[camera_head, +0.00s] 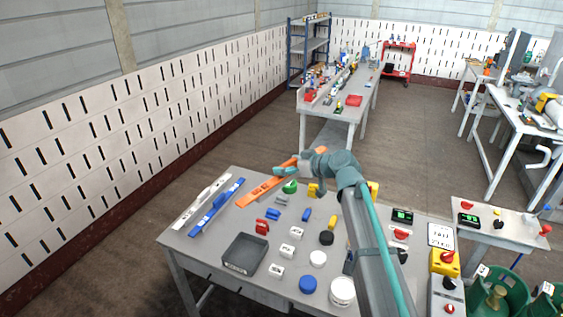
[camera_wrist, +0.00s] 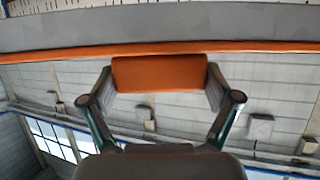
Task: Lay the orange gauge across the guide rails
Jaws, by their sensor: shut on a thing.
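The orange gauge (camera_head: 262,190) is a long flat bar at the back of the near table, slanting up to the right. My gripper (camera_head: 290,168) is at its upper right part and partly covers it. In the wrist view the two fingers of my gripper (camera_wrist: 160,82) close on the gauge's orange block (camera_wrist: 158,74), with the long orange strip (camera_wrist: 260,47) running behind it. I cannot tell whether the bar touches the table. A white bar (camera_head: 203,200) and a blue bar (camera_head: 217,207) lie side by side at the left; I cannot make out which things are the guide rails.
On the near table (camera_head: 205,245) are a dark tray (camera_head: 245,254), several small blocks, a green part (camera_head: 290,187), a blue disc (camera_head: 307,284) and a white cup (camera_head: 341,291). A red-and-yellow switch box (camera_head: 444,264) stands at the right. Another table (camera_head: 316,116) is farther back.

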